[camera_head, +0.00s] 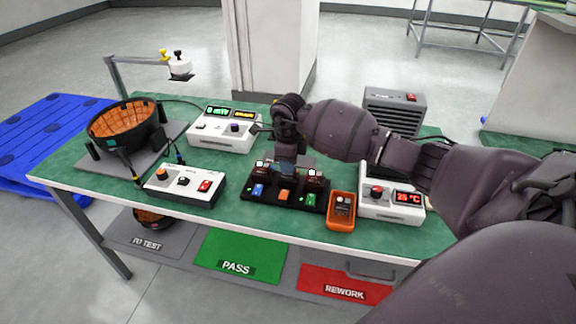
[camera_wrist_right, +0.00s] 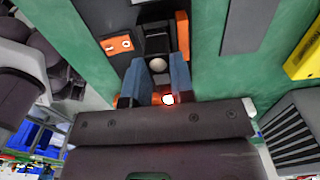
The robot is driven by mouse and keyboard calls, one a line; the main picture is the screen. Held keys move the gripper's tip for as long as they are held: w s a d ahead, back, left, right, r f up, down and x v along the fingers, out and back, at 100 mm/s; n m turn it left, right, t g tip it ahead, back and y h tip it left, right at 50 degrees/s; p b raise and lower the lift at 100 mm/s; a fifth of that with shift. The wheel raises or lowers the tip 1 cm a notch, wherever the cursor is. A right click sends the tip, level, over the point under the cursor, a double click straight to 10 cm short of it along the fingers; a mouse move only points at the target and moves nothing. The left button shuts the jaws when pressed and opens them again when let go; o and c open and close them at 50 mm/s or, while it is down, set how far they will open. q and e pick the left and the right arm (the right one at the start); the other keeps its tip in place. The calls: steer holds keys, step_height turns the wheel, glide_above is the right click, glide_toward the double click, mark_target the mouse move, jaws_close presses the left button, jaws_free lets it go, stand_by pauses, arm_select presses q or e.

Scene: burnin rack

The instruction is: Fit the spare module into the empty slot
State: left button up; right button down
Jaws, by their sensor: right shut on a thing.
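The black rack (camera_head: 258,201) stands near the front middle of the green bench. Two dark modules with white lights stand in it, a left module (camera_head: 261,172) and a right module (camera_head: 314,180). My right gripper (camera_head: 287,160) is above the rack's middle, between these two. It is shut on the spare module (camera_head: 286,171), which is mostly hidden; I cannot tell how deep it sits. In the right wrist view, the gripper's two blue-grey fingers (camera_wrist_right: 160,82) show close together, with a bright light near them. My left gripper is not in view.
A white switch box (camera_head: 184,184) stands to the left. A white display unit (camera_head: 224,127) is behind. A round orange-lined bowl (camera_head: 122,127) is far left.

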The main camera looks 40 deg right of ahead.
steer(key=shift+f, duration=0.35)
steer(key=shift+f, duration=0.15)
steer(key=c, duration=1)
jaws_free()
step_height(320, 180, up, 12)
steer(key=shift+r+p, duration=0.15)
steer(key=shift+p, duration=0.4)
